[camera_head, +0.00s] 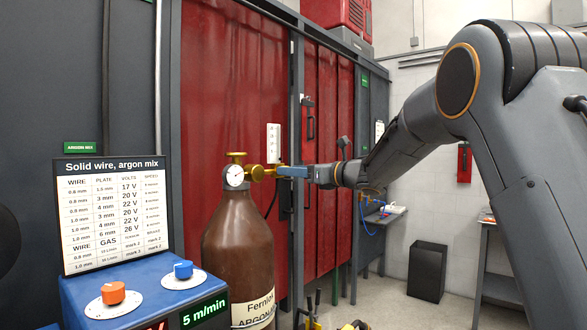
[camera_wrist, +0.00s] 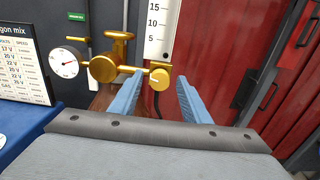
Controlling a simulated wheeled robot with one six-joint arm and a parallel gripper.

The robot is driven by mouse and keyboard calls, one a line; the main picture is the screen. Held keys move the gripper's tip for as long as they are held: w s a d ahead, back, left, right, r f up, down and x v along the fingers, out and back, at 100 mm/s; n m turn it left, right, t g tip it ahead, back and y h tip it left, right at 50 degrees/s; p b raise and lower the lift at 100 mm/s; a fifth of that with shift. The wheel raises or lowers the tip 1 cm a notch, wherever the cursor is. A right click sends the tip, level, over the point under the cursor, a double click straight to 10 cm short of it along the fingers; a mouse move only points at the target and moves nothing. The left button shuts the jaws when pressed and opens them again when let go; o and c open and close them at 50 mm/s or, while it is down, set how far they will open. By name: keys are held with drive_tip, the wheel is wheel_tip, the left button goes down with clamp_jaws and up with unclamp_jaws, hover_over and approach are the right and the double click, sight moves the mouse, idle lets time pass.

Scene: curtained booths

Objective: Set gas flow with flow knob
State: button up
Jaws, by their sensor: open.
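The brass flow knob (camera_wrist: 160,78) sits at the right end of the brass regulator (camera_wrist: 119,68), just below the white flow scale tube (camera_wrist: 160,28) marked 5, 10 and 15. A pale line shows on the knob's face. My gripper (camera_wrist: 160,80) has its two blue fingers apart, with the knob seen between their tips, nearer the left one. Whether a finger touches it I cannot tell. In the head view my gripper (camera_head: 283,171) meets the regulator from the right and hides the knob. The scale tube (camera_head: 273,143) stands above. The brown gas bottle (camera_head: 238,245) carries the regulator.
A round gauge (camera_wrist: 68,62) is left of the regulator. A blue welder (camera_head: 140,298) with orange and blue knobs and a green "5 m/min" display stands at left, below a settings chart (camera_head: 110,213). Red curtains (camera_head: 235,90) hang close behind. A dark bin (camera_head: 428,270) stands on the floor.

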drive_tip(key=shift+a, duration=0.1)
drive_tip(key=c, duration=1)
drive_tip(key=shift+c, duration=0.2)
